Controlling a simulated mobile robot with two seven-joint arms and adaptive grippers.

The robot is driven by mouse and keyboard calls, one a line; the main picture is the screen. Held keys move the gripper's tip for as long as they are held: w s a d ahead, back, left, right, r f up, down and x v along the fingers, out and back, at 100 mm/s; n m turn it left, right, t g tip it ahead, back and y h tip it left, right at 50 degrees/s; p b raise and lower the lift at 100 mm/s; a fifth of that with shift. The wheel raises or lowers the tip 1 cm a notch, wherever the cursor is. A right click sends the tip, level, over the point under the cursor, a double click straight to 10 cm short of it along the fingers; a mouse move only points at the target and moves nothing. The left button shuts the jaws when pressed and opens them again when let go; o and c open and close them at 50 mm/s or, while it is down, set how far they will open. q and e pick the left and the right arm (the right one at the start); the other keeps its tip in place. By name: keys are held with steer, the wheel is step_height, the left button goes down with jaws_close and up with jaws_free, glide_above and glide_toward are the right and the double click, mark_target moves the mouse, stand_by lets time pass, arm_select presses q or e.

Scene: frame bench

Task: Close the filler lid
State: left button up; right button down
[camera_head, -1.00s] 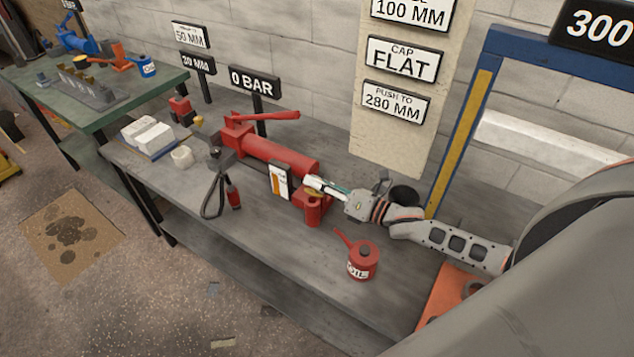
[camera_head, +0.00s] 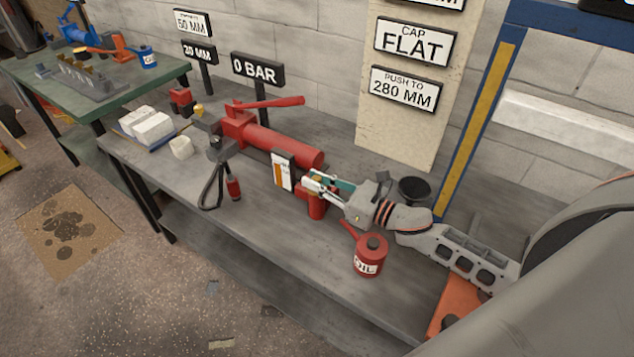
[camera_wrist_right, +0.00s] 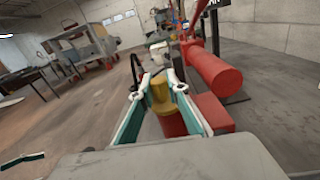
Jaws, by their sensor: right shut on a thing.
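The red pump (camera_head: 283,146) lies on the grey bench, with an upright red filler cylinder (camera_head: 316,207) at its near right end. A yellow lid (camera_wrist_right: 161,97) is at the top of this cylinder in the right wrist view; whether it sits flat or tilted is unclear. My right gripper (camera_head: 312,184) is at the cylinder's top, and its fingertips (camera_wrist_right: 157,92) lie on both sides of the yellow lid, shut on it. In the head view the fingers mostly hide the lid. My left gripper is not in view.
A red oil can (camera_head: 370,257) stands near my right wrist. A white and orange gauge plate (camera_head: 283,171) stands close left of the fingers. A black cup (camera_head: 414,190) is behind the wrist. The bench front (camera_head: 290,235) is clear.

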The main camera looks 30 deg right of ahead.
mark_target(316, 178)
steer(key=shift+a+f+n+b, duration=0.1)
steer(key=shift+f+n+b, duration=0.05)
steer(key=shift+n+b, duration=0.2)
stand_by(0.3)
steer(key=c, duration=1.9)
jaws_free()
step_height(316, 178, up, 10)
